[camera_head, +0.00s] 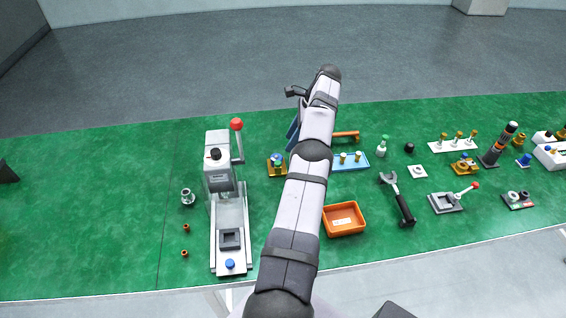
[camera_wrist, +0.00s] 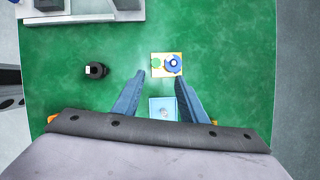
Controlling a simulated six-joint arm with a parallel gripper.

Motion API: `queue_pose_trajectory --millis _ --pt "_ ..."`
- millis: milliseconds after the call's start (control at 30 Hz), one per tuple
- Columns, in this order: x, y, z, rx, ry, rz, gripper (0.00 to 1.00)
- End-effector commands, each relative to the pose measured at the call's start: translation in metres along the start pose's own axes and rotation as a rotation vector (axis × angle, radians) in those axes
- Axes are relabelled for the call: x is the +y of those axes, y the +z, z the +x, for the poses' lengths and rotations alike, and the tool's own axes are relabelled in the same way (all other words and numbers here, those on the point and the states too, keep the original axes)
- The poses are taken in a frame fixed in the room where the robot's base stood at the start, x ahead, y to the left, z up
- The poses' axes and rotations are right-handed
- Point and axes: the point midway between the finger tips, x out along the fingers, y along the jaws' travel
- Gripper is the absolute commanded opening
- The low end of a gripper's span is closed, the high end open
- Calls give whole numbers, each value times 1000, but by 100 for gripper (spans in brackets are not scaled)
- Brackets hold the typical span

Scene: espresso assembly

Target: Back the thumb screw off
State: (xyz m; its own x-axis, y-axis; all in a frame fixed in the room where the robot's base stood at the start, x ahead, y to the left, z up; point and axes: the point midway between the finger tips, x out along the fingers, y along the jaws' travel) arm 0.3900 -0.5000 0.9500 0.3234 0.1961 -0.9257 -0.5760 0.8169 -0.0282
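A small yellow fixture (camera_head: 277,171) stands on the green table right of the lever machine. It carries a blue round knob (camera_head: 276,157) with a green part beside it. In the wrist view the fixture (camera_wrist: 155,73) lies just beyond my fingertips, with the blue knob (camera_wrist: 173,64) nearer the right finger. I cannot tell for certain that this knob is the thumb screw. My gripper (camera_wrist: 160,77) is open, its blue fingers apart and apparently empty above the table. In the head view my gripper (camera_head: 293,131) is partly hidden by my arm.
The lever machine (camera_head: 218,178) stands left, with another blue knob (camera_head: 230,264) at its base front. A light-blue tray (camera_head: 361,168), an orange bin (camera_head: 343,230) and a dark-handled wrench (camera_head: 403,208) lie to the right. The left table area is mostly clear.

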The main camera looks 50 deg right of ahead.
Motion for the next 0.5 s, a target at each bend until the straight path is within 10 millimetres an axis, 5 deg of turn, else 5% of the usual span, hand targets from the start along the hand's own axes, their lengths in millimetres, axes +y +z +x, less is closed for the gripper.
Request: queue_pose_trajectory --millis 233,367,500 --pt "-6 -67 -47 33 -153 73 39" --pt "17 -93 -50 -12 -151 150 39" --pt "42 -96 -42 -133 -137 239 39"
